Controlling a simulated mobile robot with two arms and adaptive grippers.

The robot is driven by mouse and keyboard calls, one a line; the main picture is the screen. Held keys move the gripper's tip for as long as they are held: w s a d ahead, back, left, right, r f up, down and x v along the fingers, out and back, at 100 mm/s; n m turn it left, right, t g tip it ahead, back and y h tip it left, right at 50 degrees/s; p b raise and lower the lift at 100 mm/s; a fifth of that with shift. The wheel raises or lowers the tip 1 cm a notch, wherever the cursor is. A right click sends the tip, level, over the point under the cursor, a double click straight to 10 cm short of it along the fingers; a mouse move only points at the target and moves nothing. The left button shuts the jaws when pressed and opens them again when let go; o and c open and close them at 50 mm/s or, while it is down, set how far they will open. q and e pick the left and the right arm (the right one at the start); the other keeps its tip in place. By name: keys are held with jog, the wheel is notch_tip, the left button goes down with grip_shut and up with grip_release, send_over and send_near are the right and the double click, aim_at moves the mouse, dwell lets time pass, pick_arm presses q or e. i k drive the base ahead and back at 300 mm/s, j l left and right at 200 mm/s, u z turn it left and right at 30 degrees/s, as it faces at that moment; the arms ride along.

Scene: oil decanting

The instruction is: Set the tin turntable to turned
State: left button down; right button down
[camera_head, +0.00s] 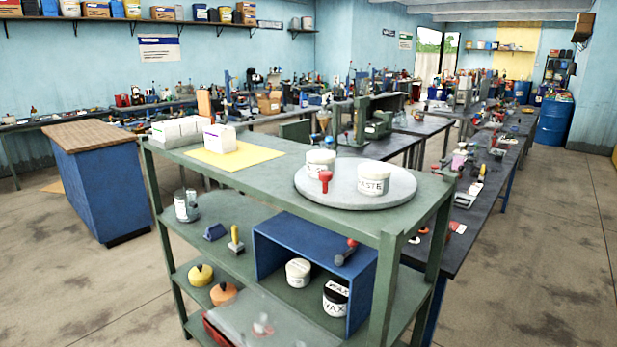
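The tin turntable (342,201) is a round grey disc lying on the right part of the green shelf's top. Two white tins stand on it. The right tin (373,178) shows lettering that reads like "ASTE". The left tin (321,160) stands farther back, with its label mostly hidden. A red knob-like handle (325,178) stands upright on the disc in front of the left tin and overlaps it in view. Neither of my grippers is in view, and nothing touches the turntable from outside.
The green shelf top (268,186) is bare left of the turntable. White boxes (180,131) and a yellow sheet (235,158) lie at its left. Below, a blue open box (312,237) holds white jars. Workbenches stand behind; floor is open at right.

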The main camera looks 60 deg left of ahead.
aim_at(341, 190)
jog(key=u, duration=1.55)
